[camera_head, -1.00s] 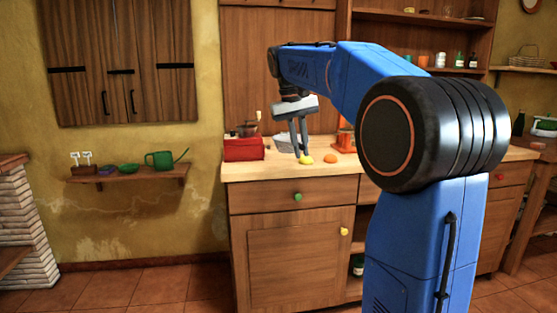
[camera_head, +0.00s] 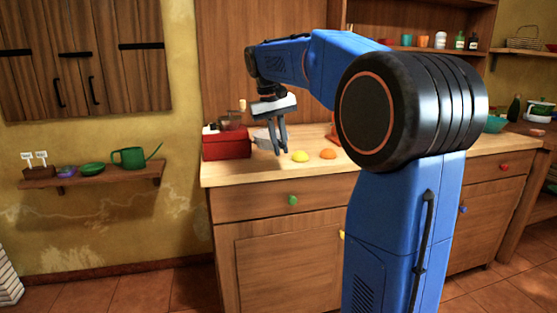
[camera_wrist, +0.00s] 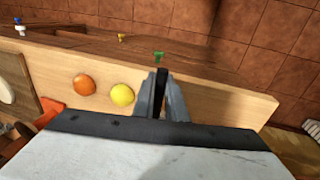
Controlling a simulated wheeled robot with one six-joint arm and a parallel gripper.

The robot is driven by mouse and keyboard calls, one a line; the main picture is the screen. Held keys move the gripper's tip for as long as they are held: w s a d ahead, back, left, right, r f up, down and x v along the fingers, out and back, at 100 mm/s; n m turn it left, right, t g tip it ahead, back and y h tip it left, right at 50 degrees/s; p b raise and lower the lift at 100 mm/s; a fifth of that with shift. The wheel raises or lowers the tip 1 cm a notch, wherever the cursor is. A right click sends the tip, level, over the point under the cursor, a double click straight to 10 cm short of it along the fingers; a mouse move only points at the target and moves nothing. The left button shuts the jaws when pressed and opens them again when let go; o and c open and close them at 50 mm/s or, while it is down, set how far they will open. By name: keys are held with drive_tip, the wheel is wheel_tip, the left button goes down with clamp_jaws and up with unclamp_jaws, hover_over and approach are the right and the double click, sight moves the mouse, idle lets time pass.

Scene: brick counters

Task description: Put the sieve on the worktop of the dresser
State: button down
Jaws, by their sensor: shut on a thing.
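My gripper (camera_head: 280,146) points down above the left part of the dresser's worktop (camera_head: 235,176). It is shut on a thin dark part, seen between the fingers (camera_wrist: 160,100) in the wrist view. A pale grey bowl shape, which looks like the sieve (camera_head: 262,137), shows just left of the fingers in the head view. Its bowl does not show clearly in the wrist view, and I cannot tell whether it touches the worktop. The worktop also shows in the wrist view (camera_wrist: 210,92).
A red box (camera_head: 227,146) stands left of the gripper. A yellow lemon-like fruit (camera_head: 300,156) and an orange fruit (camera_head: 328,154) lie to the right. The front strip of worktop is clear. A wall shelf (camera_head: 110,178) with a green watering can (camera_head: 129,158) is further left.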

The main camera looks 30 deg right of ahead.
drive_tip(key=shift+f, duration=2.5)
drive_tip(key=c, duration=1.8)
unclamp_jaws()
wheel_tip(320, 180, up, 12)
drive_tip(key=a, duration=0.2)
drive_tip(key=shift+a, duration=0.25)
drive_tip(key=s+a+f+n+t, duration=0.1)
drive_tip(key=s+a+f, duration=0.2)
drive_tip(key=s+f, duration=0.6)
drive_tip(key=s+a+f+n+t+y, duration=0.1)
drive_tip(key=s+a+f, duration=0.3)
drive_tip(key=s+f, duration=0.6)
drive_tip(key=s+a+f+n+t+y, duration=0.1)
drive_tip(key=s+a+f+t, duration=0.2)
drive_tip(key=s+f, duration=0.6)
drive_tip(key=s+a, duration=0.1)
drive_tip(key=s, duration=0.2)
drive_tip(key=shift+f, duration=0.25)
